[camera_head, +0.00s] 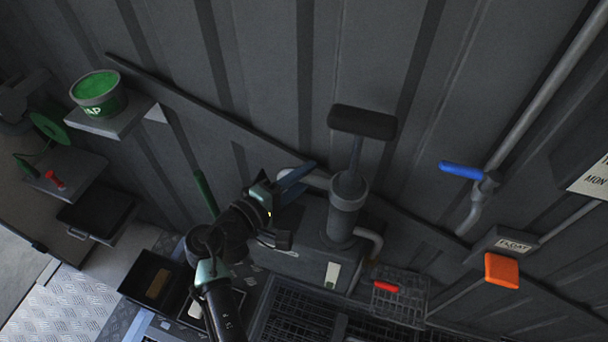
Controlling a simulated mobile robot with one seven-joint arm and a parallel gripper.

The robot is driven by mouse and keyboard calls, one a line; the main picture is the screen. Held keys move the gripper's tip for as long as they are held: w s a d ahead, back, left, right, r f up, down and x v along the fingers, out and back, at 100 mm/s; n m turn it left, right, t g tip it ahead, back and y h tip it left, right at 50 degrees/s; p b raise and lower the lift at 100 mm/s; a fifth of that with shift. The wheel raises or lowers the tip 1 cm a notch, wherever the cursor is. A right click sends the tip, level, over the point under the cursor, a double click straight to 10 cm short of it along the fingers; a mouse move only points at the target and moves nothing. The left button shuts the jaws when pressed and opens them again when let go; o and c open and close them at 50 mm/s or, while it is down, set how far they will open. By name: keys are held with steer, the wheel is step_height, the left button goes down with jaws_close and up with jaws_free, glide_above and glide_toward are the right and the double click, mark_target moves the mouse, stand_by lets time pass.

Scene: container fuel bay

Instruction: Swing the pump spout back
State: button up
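The hand pump has a grey cylinder (347,205) and a black T-handle (363,122) on a raised rod. It stands on a dark grey tank (312,238) against the wall. A pale pipe (318,180), seemingly the spout, runs left from the cylinder's upper part. Its pale rounded end shows at the upper left of my gripper (303,175). My gripper's bluish fingers overlap this pipe, one above the other with a narrow gap. I cannot tell whether they grip it or are only in front of it. Another grey pipe (372,243) curves down at the cylinder's right.
A green tub (98,92) stands on a wall shelf at the left. A blue lever (460,170) on a pipe and an orange float block (502,270) are at the right. A wire basket (400,296) with a red item and a floor grate (290,318) lie below the pump.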

jaws_close()
stand_by(1.1)
